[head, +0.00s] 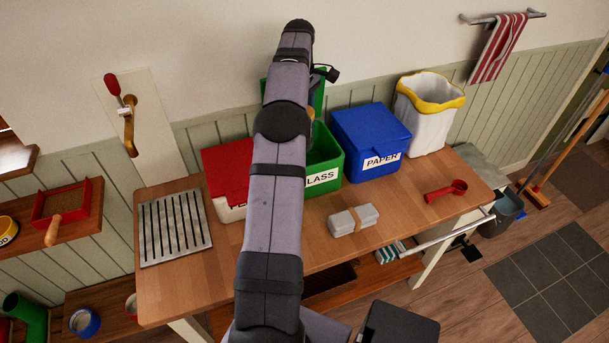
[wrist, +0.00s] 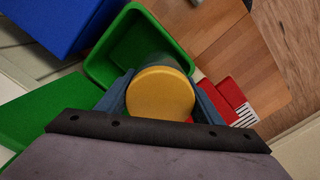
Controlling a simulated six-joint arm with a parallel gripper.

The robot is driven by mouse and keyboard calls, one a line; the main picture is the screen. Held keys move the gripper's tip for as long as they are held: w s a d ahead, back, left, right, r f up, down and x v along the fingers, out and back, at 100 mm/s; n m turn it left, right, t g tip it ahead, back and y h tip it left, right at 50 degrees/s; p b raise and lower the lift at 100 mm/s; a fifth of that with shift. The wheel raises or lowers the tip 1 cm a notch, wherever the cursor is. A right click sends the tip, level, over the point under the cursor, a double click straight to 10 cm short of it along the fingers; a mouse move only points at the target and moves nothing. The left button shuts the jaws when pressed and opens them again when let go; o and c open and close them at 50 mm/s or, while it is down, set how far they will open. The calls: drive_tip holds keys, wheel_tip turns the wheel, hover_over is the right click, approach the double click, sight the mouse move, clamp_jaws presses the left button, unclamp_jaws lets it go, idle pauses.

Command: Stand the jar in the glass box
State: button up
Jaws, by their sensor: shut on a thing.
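The jar (wrist: 160,96) has a round yellow lid and a greyish body. In the wrist view my gripper (wrist: 163,90) is shut on it, one blue-grey finger on each side. The jar is over the opening of the green glass box (wrist: 101,65); I cannot tell how deep it reaches or whether it touches the floor. In the head view the glass box (head: 328,158) stands on the wooden table, labelled and partly hidden by my arm. A sliver of yellow lid (head: 311,113) shows beside the arm. The box's green lid (wrist: 45,118) is open.
The closed blue paper box (head: 370,140) stands right of the glass box, and a red-lidded box (head: 227,172) stands left. A white bin with a yellow rim (head: 428,112) is further right. A grey wrapped block (head: 353,219) and a red scoop (head: 446,191) lie in front.

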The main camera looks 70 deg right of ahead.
drive_tip(key=shift+w+d+r, duration=0.25)
drive_tip(key=shift+w+d, duration=0.1)
drive_tip(key=shift+w, duration=0.1)
drive_tip(key=shift+f+p, duration=0.8)
drive_tip(key=shift+f, duration=8.15)
drive_tip(key=shift+f, duration=0.1)
drive_tip(key=shift+f, duration=0.15)
drive_tip(key=o, duration=1.1)
